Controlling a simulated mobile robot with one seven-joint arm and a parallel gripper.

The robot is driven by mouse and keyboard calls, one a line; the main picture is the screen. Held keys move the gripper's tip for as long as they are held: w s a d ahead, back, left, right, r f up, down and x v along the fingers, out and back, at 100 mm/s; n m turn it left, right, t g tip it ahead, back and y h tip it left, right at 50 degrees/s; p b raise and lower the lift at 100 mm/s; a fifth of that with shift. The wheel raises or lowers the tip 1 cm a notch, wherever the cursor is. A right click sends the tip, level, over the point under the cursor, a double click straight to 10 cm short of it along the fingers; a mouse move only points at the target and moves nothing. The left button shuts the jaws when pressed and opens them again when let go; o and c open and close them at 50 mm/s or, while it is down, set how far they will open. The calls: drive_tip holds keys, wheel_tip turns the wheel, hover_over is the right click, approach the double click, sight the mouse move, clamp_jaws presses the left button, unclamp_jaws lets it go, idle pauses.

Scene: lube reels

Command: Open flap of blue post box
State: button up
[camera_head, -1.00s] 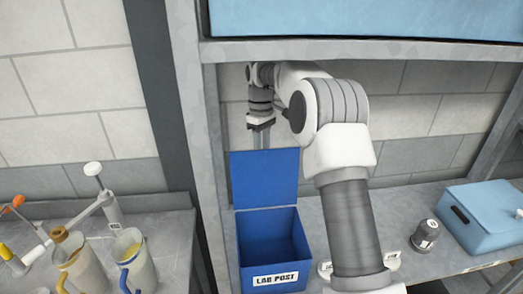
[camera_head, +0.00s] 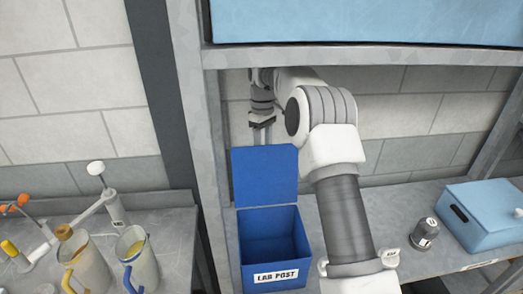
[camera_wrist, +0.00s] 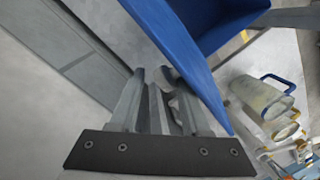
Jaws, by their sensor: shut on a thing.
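The blue post box (camera_head: 272,249) with a "LAB POST" label stands on the bench below the shelf. Its flap (camera_head: 265,176) stands raised at the back, and the inside of the box shows. My gripper (camera_head: 262,138) points down behind the flap's top edge. In the wrist view, the fingers (camera_wrist: 163,108) are shut on a small grey handle (camera_wrist: 164,76) on the outer side of the flap (camera_wrist: 183,50). The fingers partly hide this handle, and the head view hides it behind the flap.
A grey upright (camera_head: 205,180) stands close left of the box. Mugs (camera_head: 137,258) and a pipette stand (camera_head: 97,169) are on the left bench. A dark-capped jar (camera_head: 424,233) and a light blue case (camera_head: 482,215) are to the right. A brick wall is behind.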

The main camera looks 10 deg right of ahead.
drive_tip(key=o, duration=0.4)
drive_tip(key=shift+w+d+f, duration=0.15)
drive_tip(key=shift+d+f, duration=0.25)
drive_tip(key=shift+a, duration=0.1)
drive_tip(key=shift+a, duration=0.15)
drive_tip(key=shift+r, duration=0.1)
wheel_tip(320, 180, up, 7)
drive_tip(key=w, duration=0.1)
drive_tip(key=shift+r, duration=0.15)
